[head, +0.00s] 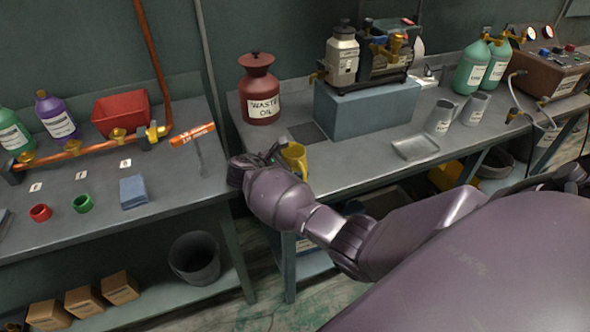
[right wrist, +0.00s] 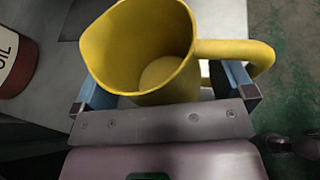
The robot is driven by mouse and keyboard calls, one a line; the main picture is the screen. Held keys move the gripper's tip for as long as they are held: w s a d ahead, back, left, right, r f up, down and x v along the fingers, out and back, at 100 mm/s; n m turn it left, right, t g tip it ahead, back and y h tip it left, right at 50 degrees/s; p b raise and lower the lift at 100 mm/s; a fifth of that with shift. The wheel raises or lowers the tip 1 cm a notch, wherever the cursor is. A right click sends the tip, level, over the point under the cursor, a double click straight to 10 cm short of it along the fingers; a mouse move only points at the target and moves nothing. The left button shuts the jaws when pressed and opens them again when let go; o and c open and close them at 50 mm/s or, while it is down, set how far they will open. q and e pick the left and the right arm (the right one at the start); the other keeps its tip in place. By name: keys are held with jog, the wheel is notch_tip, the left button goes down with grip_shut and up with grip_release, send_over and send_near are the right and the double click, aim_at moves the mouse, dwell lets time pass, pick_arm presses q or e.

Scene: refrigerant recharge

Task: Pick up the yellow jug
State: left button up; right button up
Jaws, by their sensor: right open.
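The yellow jug (head: 295,157) stands near the front edge of the right-hand bench, partly hidden behind my right gripper (head: 272,160) in the head view. In the right wrist view the jug (right wrist: 130,45) fills the upper middle, with its open mouth toward the camera and its handle pointing right. My right gripper (right wrist: 163,82) is open, with one blue finger on each side of the jug's body. The right finger is by the handle, seemingly in the gap between handle and body. I cannot tell whether the fingers touch the jug. My left gripper is not in view.
A red waste oil can (head: 260,92) stands behind the jug. A blue-grey block (head: 365,108) carrying a pump is to its right, then a metal tray (head: 415,148) and grey measuring jugs (head: 440,118). A gap separates the left bench (head: 100,182), with a bin (head: 195,258) below.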

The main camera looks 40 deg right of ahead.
jog(key=shift+c, duration=0.2)
jog(key=shift+r, duration=0.1)
jog(key=c, duration=0.8)
